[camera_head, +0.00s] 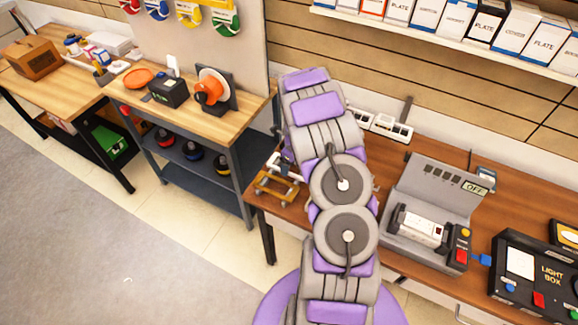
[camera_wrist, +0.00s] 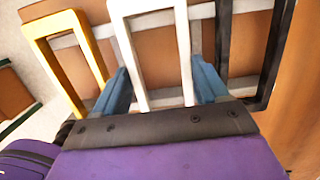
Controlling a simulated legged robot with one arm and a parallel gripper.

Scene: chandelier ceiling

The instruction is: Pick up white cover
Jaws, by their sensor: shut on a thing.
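The white cover (camera_wrist: 184,45) is an open rectangular frame, seen in the middle of the wrist view. My gripper (camera_wrist: 162,78) has its two blue fingers on either side of this frame, shut on it. The lower end of the frame lies between the fingers and its far end runs toward the top edge of the picture. In the head view my arm reaches over the brown workbench (camera_head: 400,160), and the arm hides most of the gripper and the white cover.
A yellow frame (camera_wrist: 91,45) stands left of the white one in the wrist view, a black frame (camera_wrist: 275,50) to the right. Another workbench (camera_head: 235,118) stands at left.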

